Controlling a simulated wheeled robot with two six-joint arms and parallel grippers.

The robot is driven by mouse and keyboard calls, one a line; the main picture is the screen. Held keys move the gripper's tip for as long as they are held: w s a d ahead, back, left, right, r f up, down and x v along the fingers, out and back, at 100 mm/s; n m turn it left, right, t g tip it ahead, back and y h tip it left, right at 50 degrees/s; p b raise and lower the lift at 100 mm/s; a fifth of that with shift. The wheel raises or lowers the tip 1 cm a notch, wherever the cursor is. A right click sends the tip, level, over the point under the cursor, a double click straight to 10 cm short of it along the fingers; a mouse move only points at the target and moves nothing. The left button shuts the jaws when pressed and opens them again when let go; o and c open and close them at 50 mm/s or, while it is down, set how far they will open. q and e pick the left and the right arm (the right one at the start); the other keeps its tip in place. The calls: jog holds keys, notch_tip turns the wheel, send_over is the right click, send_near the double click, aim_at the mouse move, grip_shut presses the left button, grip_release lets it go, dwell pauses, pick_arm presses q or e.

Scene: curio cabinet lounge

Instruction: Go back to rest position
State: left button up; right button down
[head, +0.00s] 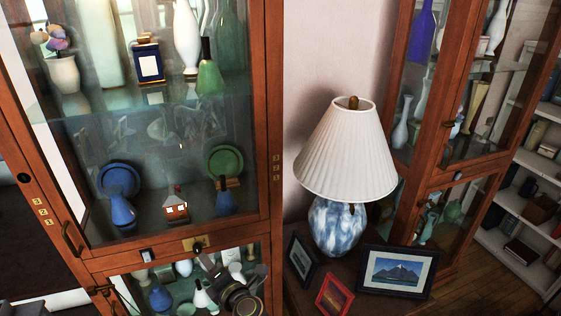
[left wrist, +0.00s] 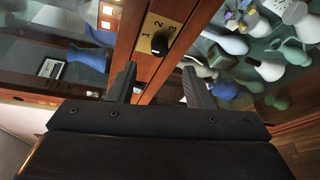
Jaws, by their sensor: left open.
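My left gripper (head: 232,274) is in front of the lower part of the left wooden cabinet in the head view. In the left wrist view its two dark fingers (left wrist: 158,70) are apart with nothing between them. Beyond the fingertips is a brass plate (left wrist: 164,35) marked 1, 2, 3 with a black knob (left wrist: 160,44); the fingers look apart from it. In the head view the same brass plate (head: 207,241) sits on the rail between the upper and lower glass doors. My right gripper is not in view.
The glass cabinet (head: 270,130) holds vases, plates and a small house. To its right, a lamp (head: 345,165) and several picture frames, one with a mountain (head: 397,270), stand on a dark table. A second cabinet (head: 450,185) and white shelves (head: 520,245) stand farther right.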

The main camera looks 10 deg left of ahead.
pick_arm(q)
jog(key=s+d+f+m+h, duration=0.1)
jog(key=s+f+m+h, duration=0.35)
jog(key=f+m, duration=0.4)
jog(key=s+d+f+m+t+h, duration=0.1)
jog(key=s+f+m+h, duration=0.35)
jog(key=f, duration=0.65)
jog(key=s+d+f+m+h, duration=0.1)
jog(key=s+f+m+h, duration=0.1)
jog(key=s+f+m, duration=0.6)
jog(key=s+a+f+m+g, duration=0.1)
jog(key=s+f+m+g, duration=0.2)
jog(key=s, duration=0.6)
jog(key=s+a+f+m+g, duration=0.2)
jog(key=s+f+m+g, duration=0.1)
jog(key=s+f, duration=0.4)
jog(key=s+a+f+m+g, duration=0.1)
jog(key=s+f+m+g, duration=0.2)
jog(key=s, duration=1)
notch_tip(320, 180, down, 3)
jog(key=shift+s+a+r+m+g+h+b, duration=0.1)
jog(key=shift+s+a+m+g+h+b, duration=0.15)
jog(key=shift+a+m+g, duration=0.2)
jog(key=shift+w+d, duration=0.1)
jog(key=shift+w, duration=0.05)
